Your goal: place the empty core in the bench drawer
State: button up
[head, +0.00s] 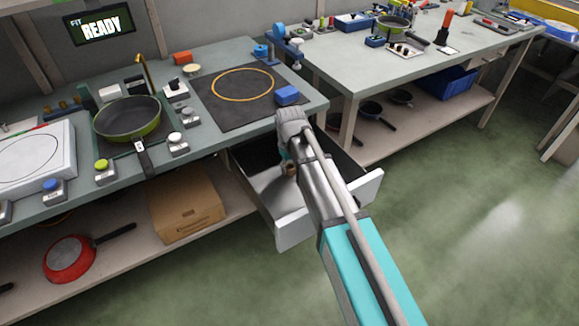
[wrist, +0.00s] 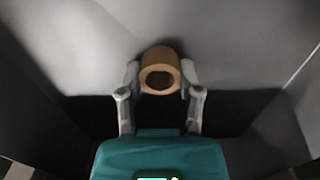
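The empty core (wrist: 160,57), a short brown cardboard tube, sits between the two fingertips of my gripper (wrist: 160,76) in the wrist view. Both fingertips appear to touch its sides, and its hollow end faces the camera. The bench drawer (head: 292,229) is pulled open under the bench's right end. My gripper and the core are over or inside the drawer. Whether the core touches the drawer floor cannot be told. My arm hides part of the drawer.
The bench top above holds a dark mat (head: 215,90) with an orange ring, a blue block (head: 288,95) and a green pan (head: 128,117). A cardboard box (head: 186,205) and a red pan (head: 69,259) are on the lower shelf. Green floor to the right is clear.

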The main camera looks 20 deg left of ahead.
jog(key=o, duration=0.4)
jog(key=shift+o, duration=0.2)
jog(key=shift+r, duration=0.1)
notch_tip(320, 180, up, 12)
jog(key=p, duration=1.2)
jog(key=shift+d, duration=0.1)
dwell(0.9)
jog(key=s+d+m, duration=0.2)
jog(key=d+m, duration=0.1)
jog(key=d, duration=1)
jog(key=s+d+m, duration=0.3)
jog(key=d, duration=1)
jog(key=s+d+m, duration=0.3)
jog(key=d+m, duration=0.1)
jog(key=d, duration=0.8)
jog(key=shift+s+d, duration=0.15)
jog(key=shift+d, duration=0.25)
